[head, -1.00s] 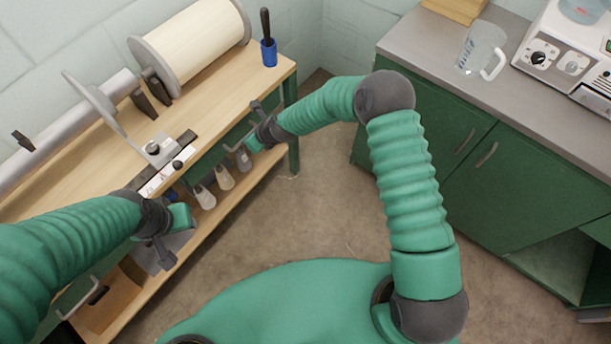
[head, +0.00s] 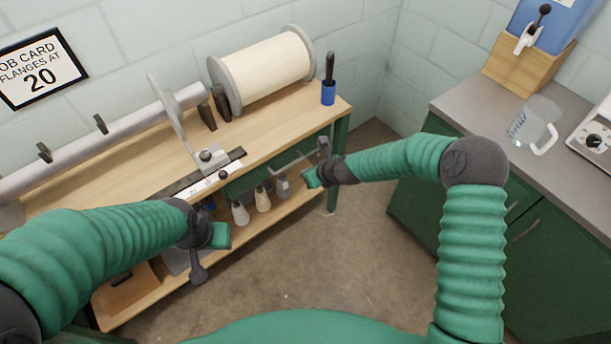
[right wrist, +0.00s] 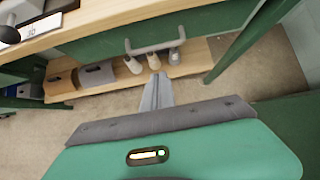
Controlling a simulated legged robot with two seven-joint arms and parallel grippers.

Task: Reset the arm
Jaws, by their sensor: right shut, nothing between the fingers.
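My right gripper (head: 311,178) is in front of the wooden workbench (head: 285,112), near its right front leg. In the right wrist view its grey fingers (right wrist: 157,80) are together with nothing between them. They point toward a grey drawer handle (right wrist: 155,47) on the bench's green front; I cannot tell how large the gap is. My left gripper (head: 221,238) is in front of the bench further left, its fingers mostly hidden, so its opening cannot be read.
The bench carries a large thread roll (head: 265,70), a grey bar (head: 95,140) and a blue cup (head: 328,93). A green cabinet (head: 520,240) with a jug (head: 535,122) is at right. Floor between is clear.

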